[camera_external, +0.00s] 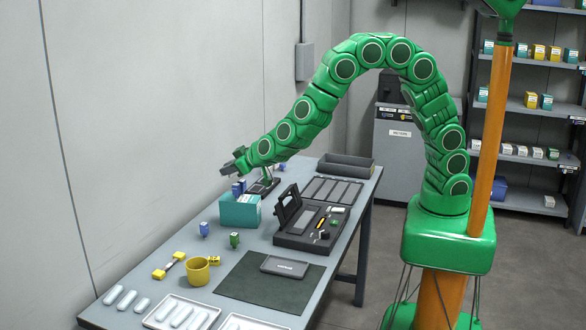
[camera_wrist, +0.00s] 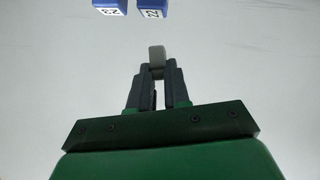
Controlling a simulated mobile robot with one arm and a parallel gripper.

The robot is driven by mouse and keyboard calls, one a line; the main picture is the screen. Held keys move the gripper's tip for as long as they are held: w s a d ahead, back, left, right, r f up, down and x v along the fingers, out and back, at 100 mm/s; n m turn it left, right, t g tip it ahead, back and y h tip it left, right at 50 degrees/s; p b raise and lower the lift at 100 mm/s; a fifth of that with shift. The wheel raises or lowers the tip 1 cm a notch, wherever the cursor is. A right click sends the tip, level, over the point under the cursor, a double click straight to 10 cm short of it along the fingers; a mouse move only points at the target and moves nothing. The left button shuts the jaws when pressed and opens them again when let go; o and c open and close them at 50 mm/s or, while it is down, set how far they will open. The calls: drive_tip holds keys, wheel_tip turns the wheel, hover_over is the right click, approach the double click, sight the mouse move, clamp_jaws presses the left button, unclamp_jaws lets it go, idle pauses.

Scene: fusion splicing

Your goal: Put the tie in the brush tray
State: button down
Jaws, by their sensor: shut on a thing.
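My gripper (camera_external: 232,168) is at the far left end of my arm, above the back left of the bench. In the wrist view, my gripper (camera_wrist: 157,70) is shut on a small pale grey piece (camera_wrist: 157,55) between its fingertips. I cannot tell for sure that this piece is the tie, and it is too small to make out in the external view. I cannot tell which container is the brush tray. A dark open tray (camera_external: 346,160) is at the bench's far end, and white trays (camera_external: 158,322) holding pale rounded pieces are at the near end.
Blue labelled blocks (camera_wrist: 152,7) show ahead of my gripper; blue tops (camera_external: 238,187) stand at a teal box (camera_external: 240,211). A black open case (camera_external: 311,226), yellow mug (camera_external: 197,271), dark mat (camera_external: 250,295) and small blue and green pieces (camera_external: 234,240) occupy the bench. A wall runs along its left.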

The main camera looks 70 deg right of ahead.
drive_tip(key=s+a+f, duration=0.4)
drive_tip(key=s+a, duration=0.5)
drive_tip(key=s, duration=0.5)
drive_tip(key=s+a+f, duration=0.4)
drive_tip(key=s+a, duration=0.5)
drive_tip(key=s, duration=0.5)
drive_tip(key=s+d+r+m+g+h, duration=0.1)
drive_tip(key=s+d+r+m, duration=0.15)
drive_tip(key=s+d, duration=0.25)
drive_tip(key=s+d+r+m+h, duration=0.2)
drive_tip(key=s+d+m, duration=0.1)
drive_tip(key=s+d, duration=0.15)
hover_over(289, 270)
drive_tip(key=f, duration=0.9)
drive_tip(key=shift+s+d, duration=0.2)
drive_tip(key=shift+d, duration=0.15)
drive_tip(key=shift+w+a+f, duration=0.25)
drive_tip(key=shift+f, duration=1.7)
drive_tip(key=shift+f, duration=0.1)
drive_tip(key=c, duration=1.1)
unclamp_jaws()
